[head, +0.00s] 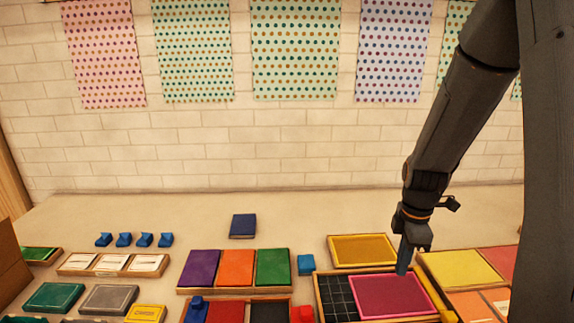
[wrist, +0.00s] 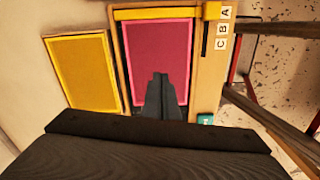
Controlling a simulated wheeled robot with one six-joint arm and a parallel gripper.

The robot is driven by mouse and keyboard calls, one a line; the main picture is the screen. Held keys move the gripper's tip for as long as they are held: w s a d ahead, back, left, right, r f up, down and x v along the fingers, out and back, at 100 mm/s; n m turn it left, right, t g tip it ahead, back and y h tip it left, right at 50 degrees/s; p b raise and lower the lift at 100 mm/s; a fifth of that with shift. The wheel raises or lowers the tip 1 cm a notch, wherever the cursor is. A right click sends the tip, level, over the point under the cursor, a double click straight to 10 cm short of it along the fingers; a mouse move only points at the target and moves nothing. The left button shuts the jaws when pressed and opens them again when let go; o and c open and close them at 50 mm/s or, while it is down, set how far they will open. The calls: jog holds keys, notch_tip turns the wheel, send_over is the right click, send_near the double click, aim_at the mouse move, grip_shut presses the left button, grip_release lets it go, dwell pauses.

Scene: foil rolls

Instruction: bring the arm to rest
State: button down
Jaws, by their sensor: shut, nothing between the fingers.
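My gripper (head: 403,268) points down over the magenta panel (head: 388,295) in a wooden tray at the right of the head view. Its fingers are together with nothing between them. In the wrist view the dark fingertips (wrist: 160,77) lie in front of the same magenta panel (wrist: 158,50). I cannot tell whether the tips touch the panel. My arm reaches down from the upper right of the head view.
A yellow panel (head: 363,249) lies behind the tray, and a larger yellow one (head: 464,268) lies to its right. A small blue block (head: 306,264) and a dark blue block (head: 243,225) are to the left. The counter's back (head: 300,210) is mostly bare before a brick wall.

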jog(key=s+a+f+m+b, duration=0.1)
jog(key=s+a+m+b, duration=0.1)
jog(key=s+a+m, duration=0.1)
jog(key=s+a+f+m+b, duration=0.1)
jog(key=s+a+m+b, duration=0.1)
jog(key=a+m, duration=0.3)
jog(key=s+a+f+m+t+b, duration=0.1)
jog(key=s+a+m+b, duration=0.2)
jog(key=m, duration=0.4)
jog(key=shift+s+a+m+b, duration=0.3)
jog(key=shift+s+a+m, duration=0.05)
jog(key=shift+a+m, duration=0.1)
